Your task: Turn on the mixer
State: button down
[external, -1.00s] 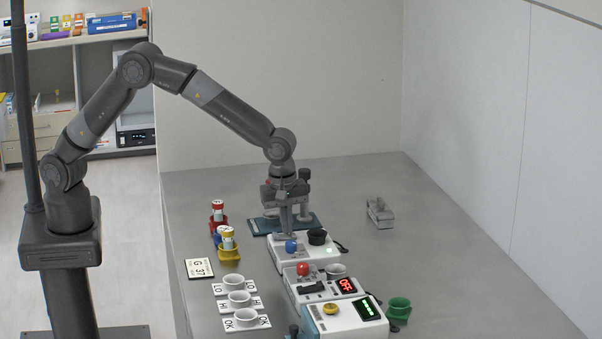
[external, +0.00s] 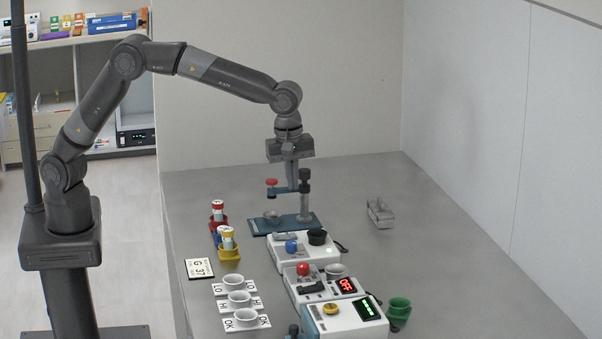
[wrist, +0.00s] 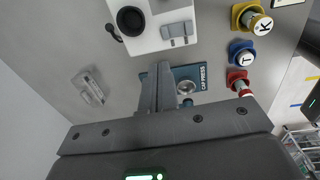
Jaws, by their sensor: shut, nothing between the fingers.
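The white device with a black round cup (external: 317,237) and a blue knob (external: 291,246) looks like the mixer; no label on it is readable. A small green light (external: 329,250) glows on its top. A grey rocker switch (external: 285,236) sits at its back left edge; the switch also shows in the wrist view (wrist: 178,33), beside the black cup (wrist: 130,20). My gripper (external: 290,182) is shut and empty, raised above and behind this device, by the cap press. In the wrist view my closed fingers (wrist: 161,68) point down past the press.
The cap press (external: 262,226) stands behind the device. A red-knobbed device with a red OFF display (external: 347,286) and a yellow-knobbed device with a green display (external: 368,307) stand in front. Tubes in coloured holders (external: 227,243) and labelled cups (external: 238,298) are left. The right side is mostly free.

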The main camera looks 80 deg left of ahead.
notch_tip(320, 180, up, 2)
jog(key=shift+w+r, duration=0.1)
jog(key=shift+w, duration=0.05)
dwell(0.5)
jog(key=s+a+r+m+t+h, duration=0.1)
jog(key=s+a+r+m, duration=0.3)
jog(key=s+a+r, duration=0.4)
jog(key=s+a+r+m+t, duration=0.1)
jog(key=s+a+r+m, duration=0.4)
jog(key=a, duration=0.5)
jog(key=s+a+f+m+t, duration=0.1)
jog(key=s+a+m, duration=0.3)
jog(key=s, duration=0.7)
jog(key=s+a+f+m+t+y, duration=0.1)
jog(key=s+a+f+m, duration=0.3)
jog(key=s, duration=0.8)
jog(key=a+m, duration=0.1)
jog(key=a, duration=0.1)
jog(key=shift+s+a+f+t, duration=0.25)
jog(key=shift+a+f+t, duration=0.05)
jog(key=shift+t, duration=0.1)
